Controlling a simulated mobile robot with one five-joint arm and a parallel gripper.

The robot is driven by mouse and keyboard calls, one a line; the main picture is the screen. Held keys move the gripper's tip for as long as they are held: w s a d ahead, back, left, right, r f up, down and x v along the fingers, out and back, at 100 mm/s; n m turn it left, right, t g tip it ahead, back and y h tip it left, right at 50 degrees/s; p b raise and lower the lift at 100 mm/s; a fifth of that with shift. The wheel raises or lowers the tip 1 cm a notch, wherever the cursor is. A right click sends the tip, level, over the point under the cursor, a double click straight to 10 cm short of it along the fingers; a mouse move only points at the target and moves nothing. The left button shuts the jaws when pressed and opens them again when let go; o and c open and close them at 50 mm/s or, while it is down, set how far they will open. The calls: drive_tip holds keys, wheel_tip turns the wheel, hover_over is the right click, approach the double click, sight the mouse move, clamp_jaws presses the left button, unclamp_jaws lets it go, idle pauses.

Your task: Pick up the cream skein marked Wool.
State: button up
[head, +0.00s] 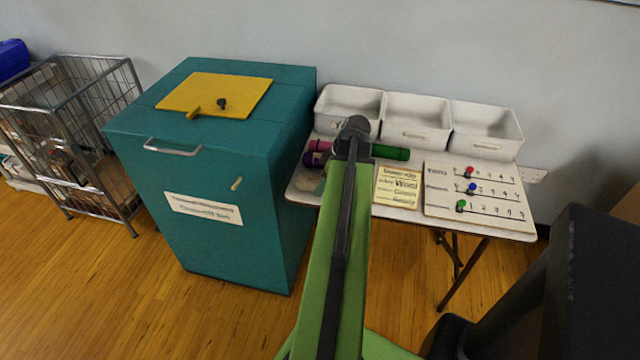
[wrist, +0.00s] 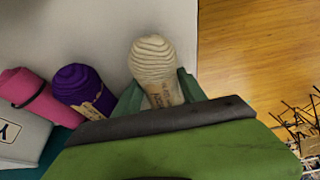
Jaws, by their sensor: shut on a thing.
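The cream skein (wrist: 152,58) stands out in the wrist view, with a coiled top and a paper band whose print is too small to read. My gripper (wrist: 160,93) is shut on it, with a green finger on each side. I cannot tell whether its underside touches the table. In the head view my green arm reaches over the table and hides the gripper's tips.
A teal cabinet (head: 225,215) stands close at the left. A wire cart (head: 75,130) is farther left.

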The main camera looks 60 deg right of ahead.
sight(319, 178)
wheel_tip(319, 178, up, 5)
drive_tip(key=p, duration=0.4)
drive_tip(key=shift+f+p, duration=0.2)
drive_tip(key=shift+p, duration=0.1)
drive_tip(key=s+d+r+p, duration=0.6)
drive_tip(key=s+d, duration=0.1)
drive_tip(key=s, duration=0.2)
drive_tip(key=shift+s+r, duration=0.2)
